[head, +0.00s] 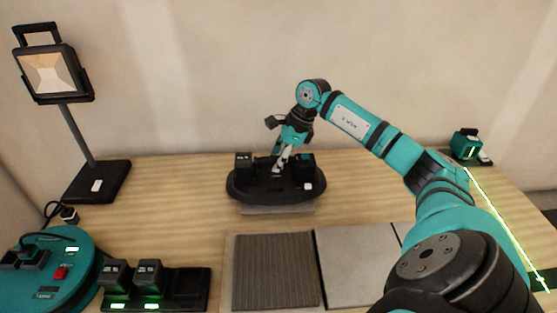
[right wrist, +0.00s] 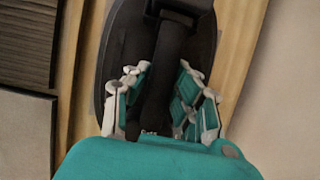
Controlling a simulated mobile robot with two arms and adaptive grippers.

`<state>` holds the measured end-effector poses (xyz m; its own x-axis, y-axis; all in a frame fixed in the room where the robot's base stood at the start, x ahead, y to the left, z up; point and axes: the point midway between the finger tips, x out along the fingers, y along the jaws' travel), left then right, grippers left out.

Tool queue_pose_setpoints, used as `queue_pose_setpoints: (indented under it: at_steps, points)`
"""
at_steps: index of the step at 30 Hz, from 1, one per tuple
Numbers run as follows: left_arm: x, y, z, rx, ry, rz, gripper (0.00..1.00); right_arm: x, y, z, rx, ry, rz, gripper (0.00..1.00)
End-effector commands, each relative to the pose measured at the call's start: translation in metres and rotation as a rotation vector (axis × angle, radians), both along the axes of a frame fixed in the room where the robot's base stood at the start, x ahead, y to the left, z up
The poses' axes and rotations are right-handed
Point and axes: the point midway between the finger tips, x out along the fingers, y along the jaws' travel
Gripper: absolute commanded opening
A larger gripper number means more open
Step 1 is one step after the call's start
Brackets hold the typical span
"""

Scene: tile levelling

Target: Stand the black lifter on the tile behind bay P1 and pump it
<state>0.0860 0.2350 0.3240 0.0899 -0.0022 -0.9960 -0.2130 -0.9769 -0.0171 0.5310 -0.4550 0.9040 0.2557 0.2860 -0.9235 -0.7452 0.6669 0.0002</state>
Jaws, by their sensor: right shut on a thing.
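The black lifter (head: 262,189) has a long oval base with two dark blocks on it and a bar handle. It is at the back middle of the table, and a strip of grey tile (head: 278,209) shows under its front edge. I cannot tell whether it rests on that tile or hangs just above it. My right gripper (head: 281,160) reaches down from above and is shut on the lifter's handle. In the right wrist view its fingers (right wrist: 160,98) stand on both sides of the black handle (right wrist: 163,70). No bay label is readable. My left gripper is not in view.
A dark ribbed tile (head: 275,270) and a light grey tile (head: 355,262) lie in front. A black rack (head: 182,288) with two green-lit blocks and a teal round device (head: 72,285) are at front left. A lamp (head: 80,140) stands behind them. A teal laser (head: 466,146) casts a green line at right.

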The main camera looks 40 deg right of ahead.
Motion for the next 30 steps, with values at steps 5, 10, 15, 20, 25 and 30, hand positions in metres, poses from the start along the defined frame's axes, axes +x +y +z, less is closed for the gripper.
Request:
queue_pose_setpoints:
  at_steps: [5,10,15,20,25,30]
  points:
    - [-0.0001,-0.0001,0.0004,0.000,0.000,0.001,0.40,0.0010,-0.0003,0.0029,0.000,-0.006,-0.001,0.00]
    - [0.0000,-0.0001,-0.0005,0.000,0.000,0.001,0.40,0.0010,-0.0004,0.0017,0.000,-0.006,-0.001,0.00]
    - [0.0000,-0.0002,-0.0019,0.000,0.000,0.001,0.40,0.0009,-0.0003,-0.0004,0.000,-0.006,-0.001,0.00]
    - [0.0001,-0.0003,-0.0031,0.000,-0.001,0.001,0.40,0.0009,-0.0003,-0.0021,0.000,-0.006,-0.001,0.00]
    - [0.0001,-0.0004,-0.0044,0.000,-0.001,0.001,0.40,0.0008,-0.0004,-0.0039,0.000,-0.006,-0.001,0.00]
    - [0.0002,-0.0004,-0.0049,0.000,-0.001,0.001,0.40,0.0009,-0.0004,-0.0049,0.000,-0.006,-0.001,0.00]
